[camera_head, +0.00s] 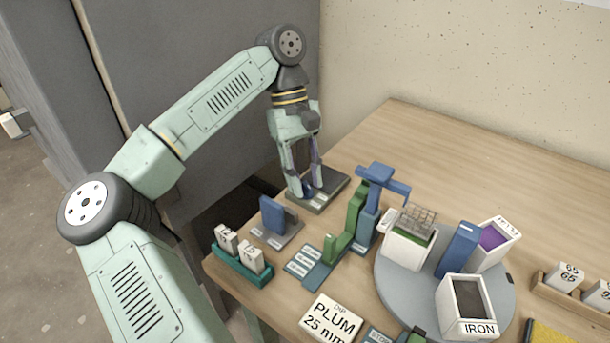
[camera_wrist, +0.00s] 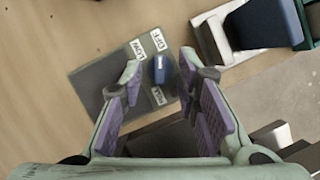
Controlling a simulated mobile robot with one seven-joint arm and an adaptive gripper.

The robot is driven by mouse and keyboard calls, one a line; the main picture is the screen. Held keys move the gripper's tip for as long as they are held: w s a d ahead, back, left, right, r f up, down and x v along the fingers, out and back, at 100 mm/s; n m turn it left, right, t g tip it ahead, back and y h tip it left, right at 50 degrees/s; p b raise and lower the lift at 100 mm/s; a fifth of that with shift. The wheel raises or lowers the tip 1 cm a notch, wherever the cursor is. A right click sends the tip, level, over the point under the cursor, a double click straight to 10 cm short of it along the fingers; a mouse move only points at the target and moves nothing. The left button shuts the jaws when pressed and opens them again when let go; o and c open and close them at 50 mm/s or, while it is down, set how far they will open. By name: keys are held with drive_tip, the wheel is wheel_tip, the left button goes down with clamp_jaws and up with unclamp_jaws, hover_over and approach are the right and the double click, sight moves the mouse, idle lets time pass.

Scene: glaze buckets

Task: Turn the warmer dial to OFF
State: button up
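The warmer (camera_head: 328,186) is a flat dark grey plate at the back left of the table. Its small blue dial (camera_head: 307,190) stands on it, partly hidden by my fingers. The wrist view shows the dial (camera_wrist: 160,70) with a pale mark on top, beside white labels: LOW (camera_wrist: 138,50), OFF (camera_wrist: 158,40) and a third (camera_wrist: 157,96) that is hard to read. I cannot tell for sure which label the mark points at. My gripper (camera_head: 304,186) is open over the plate, pointing down. In the wrist view its fingers lie either side of the dial, with gaps.
A blue block on a grey base (camera_head: 277,222) stands close in front of the warmer. Blue and green stands (camera_head: 365,215) are to the right. A grey turntable (camera_head: 390,285) carries white buckets, including IRON (camera_head: 467,306). The table's back is clear.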

drive_tip(key=v, duration=1.2)
